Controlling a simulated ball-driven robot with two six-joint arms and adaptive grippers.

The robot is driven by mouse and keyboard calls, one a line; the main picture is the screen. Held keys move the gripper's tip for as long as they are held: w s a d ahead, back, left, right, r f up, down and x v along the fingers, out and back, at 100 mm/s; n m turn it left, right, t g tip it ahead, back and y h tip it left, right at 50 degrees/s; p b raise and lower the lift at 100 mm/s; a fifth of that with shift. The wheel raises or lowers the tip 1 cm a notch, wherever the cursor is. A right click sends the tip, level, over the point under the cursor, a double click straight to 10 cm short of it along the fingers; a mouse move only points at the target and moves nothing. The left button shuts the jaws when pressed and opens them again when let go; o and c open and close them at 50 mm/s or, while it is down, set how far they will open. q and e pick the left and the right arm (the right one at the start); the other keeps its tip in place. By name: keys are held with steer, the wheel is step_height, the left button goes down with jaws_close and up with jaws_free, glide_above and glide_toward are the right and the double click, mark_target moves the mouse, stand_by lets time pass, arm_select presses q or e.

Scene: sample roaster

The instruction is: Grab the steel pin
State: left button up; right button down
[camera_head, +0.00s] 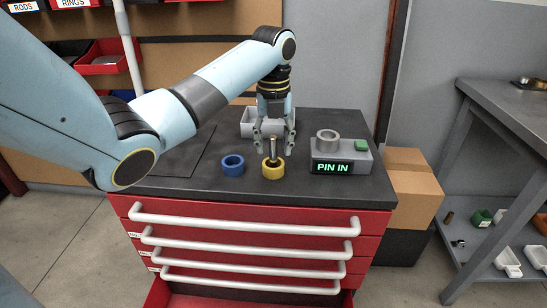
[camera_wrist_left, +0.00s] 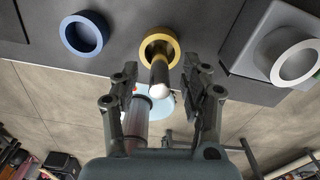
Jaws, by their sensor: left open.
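The steel pin (camera_head: 273,150) stands upright in a yellow ring (camera_head: 273,171) on the dark top of a red drawer cabinet. In the left wrist view the pin (camera_wrist_left: 159,78) points toward the camera from inside the yellow ring (camera_wrist_left: 152,41). My left gripper (camera_head: 274,150) is open above the ring, with its fingers on either side of the pin. In the left wrist view the fingers of my left gripper (camera_wrist_left: 162,85) are apart, with gaps between them and the pin. My right gripper is not in view.
A blue ring (camera_head: 233,165) stands left of the yellow one. A grey device (camera_head: 353,153) reading "PIN IN", with a grey ring (camera_head: 327,141) on top, stands to the right. A white tray (camera_head: 247,126) lies behind the gripper. Cardboard boxes (camera_head: 412,185) stand right of the cabinet.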

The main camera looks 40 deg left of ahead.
arm_select(q)
steer(key=shift+f, duration=0.45)
steer(key=shift+c, duration=0.3)
jaws_close()
steer(key=shift+r, duration=0.1)
